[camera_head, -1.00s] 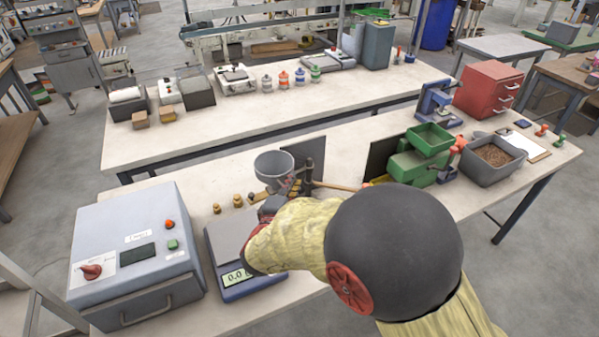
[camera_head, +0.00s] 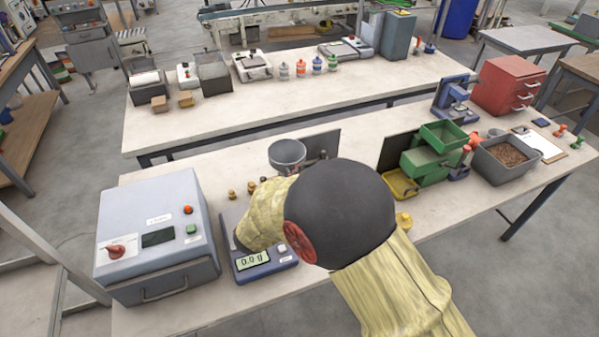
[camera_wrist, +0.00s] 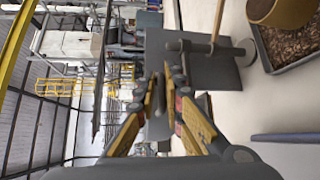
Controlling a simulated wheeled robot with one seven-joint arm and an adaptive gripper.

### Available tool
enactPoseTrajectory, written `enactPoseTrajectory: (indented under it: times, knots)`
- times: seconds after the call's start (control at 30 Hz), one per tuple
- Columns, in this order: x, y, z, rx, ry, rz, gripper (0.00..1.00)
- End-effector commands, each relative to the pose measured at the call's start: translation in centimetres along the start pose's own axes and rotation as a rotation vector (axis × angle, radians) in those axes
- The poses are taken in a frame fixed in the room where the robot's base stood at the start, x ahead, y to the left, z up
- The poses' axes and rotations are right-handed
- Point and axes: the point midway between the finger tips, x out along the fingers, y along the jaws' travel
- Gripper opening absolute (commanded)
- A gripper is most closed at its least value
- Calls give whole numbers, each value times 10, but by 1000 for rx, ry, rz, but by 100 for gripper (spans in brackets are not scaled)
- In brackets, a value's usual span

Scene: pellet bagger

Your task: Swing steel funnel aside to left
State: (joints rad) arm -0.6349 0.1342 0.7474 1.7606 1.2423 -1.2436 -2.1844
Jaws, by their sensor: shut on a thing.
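The steel funnel (camera_head: 287,147) is a grey cup-shaped bowl. In the head view it stands upright above the near table, left of centre, in front of a dark panel. My gripper is hidden behind my arm in the head view. In the wrist view my gripper (camera_wrist: 160,84) has its yellow-and-black fingers close together on a narrow dark grey piece. I take this to be part of the funnel's arm or handle. The funnel's bowl is not clear in the wrist view.
Left of the funnel stand small brass weights (camera_head: 232,195), a scale (camera_head: 268,265) reading 0.0 and a grey control box (camera_head: 155,240). On the right are a green machine (camera_head: 425,165), a pellet bin (camera_head: 503,165) and a red drawer cabinet (camera_head: 507,85). Some tabletop left of the funnel is clear.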

Motion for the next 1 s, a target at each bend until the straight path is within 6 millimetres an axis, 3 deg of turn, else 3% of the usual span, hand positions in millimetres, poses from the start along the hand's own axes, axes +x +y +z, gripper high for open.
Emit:
enactPoseTrajectory:
  times: [0.03,0.27,0.67,0.83,1.0]
  knots:
    - [0,-12,2,-14,0,-17,11]
    - [0,-8,2,-9,0,-12,24]
    - [-1,-3,0,-3,1,-5,24]
    - [-16,-2,-1,-4,4,-4,24]
    - [-49,-2,-2,-3,6,-3,24]
